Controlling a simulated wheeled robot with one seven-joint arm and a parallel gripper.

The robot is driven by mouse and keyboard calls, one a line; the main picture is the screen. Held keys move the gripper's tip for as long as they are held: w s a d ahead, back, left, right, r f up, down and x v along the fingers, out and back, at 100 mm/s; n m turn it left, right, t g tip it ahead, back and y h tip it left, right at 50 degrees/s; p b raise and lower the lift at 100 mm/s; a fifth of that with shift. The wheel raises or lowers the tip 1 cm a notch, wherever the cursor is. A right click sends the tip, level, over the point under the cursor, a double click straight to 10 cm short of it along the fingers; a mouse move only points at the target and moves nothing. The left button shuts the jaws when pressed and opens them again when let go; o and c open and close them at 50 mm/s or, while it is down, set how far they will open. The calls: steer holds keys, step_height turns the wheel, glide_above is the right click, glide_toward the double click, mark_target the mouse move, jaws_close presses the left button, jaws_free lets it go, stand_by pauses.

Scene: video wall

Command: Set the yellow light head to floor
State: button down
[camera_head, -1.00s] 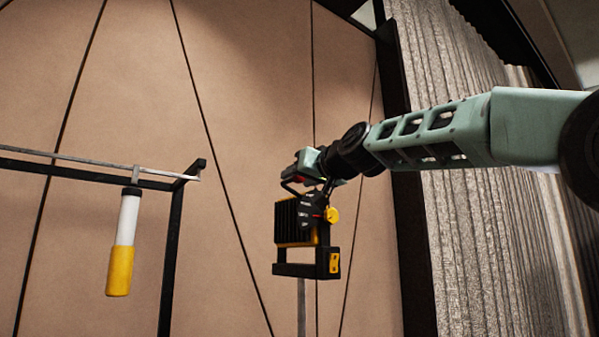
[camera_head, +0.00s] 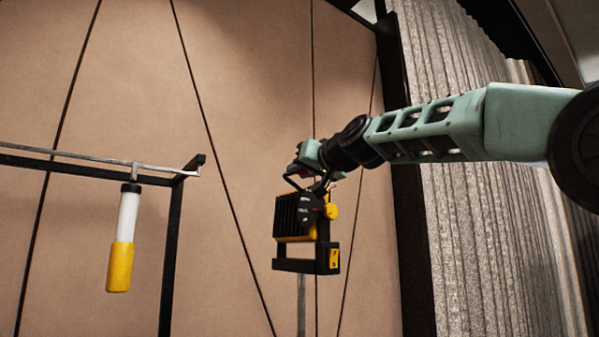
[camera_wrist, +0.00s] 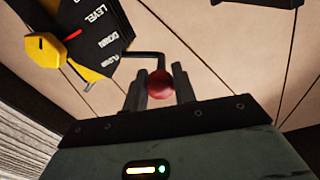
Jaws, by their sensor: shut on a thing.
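The yellow and black light head (camera_head: 297,218) sits in a black yoke (camera_head: 300,266) on a thin stand, with a yellow knob on its side. In the wrist view the light head (camera_wrist: 90,35) shows at the top left with the words LEVEL, DOWN and FLOOR. A short red mark (camera_wrist: 73,33) lies left of LEVEL and DOWN; I cannot tell exactly which word it meets. My gripper (camera_wrist: 159,76) has its two fingers around a red ball knob (camera_wrist: 160,84) on a black bent lever (camera_wrist: 146,53) reaching to the head. In the head view my gripper (camera_head: 300,168) is just above the head.
A white and yellow cylinder (camera_head: 122,240) hangs from a black rail frame (camera_head: 174,250) at the left. A tan panelled wall (camera_head: 230,90) stands behind. A grey pleated curtain (camera_head: 480,230) is at the right. Open space lies between the frame and the light head.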

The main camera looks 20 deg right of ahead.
steer(key=w+d+r+m+p, duration=0.3)
steer(key=d+r+m, duration=0.2)
steer(key=d+m, duration=0.3)
steer(key=shift+d+m+p, duration=0.35)
steer(key=shift+d+m, duration=0.05)
steer(key=shift+d, duration=0.1)
steer(key=shift+r, duration=0.1)
steer(key=c, duration=1.1)
jaws_free()
steer(key=b+v, duration=0.2)
steer(key=v, duration=0.3)
steer(key=b+v, duration=0.3)
steer(key=v, duration=0.3)
steer(key=b+v, duration=0.2)
steer(key=v, duration=0.4)
steer(key=shift+s+d+r+b, duration=0.15)
steer(key=shift+s+r+b, duration=0.1)
steer(key=shift+r+b, duration=0.1)
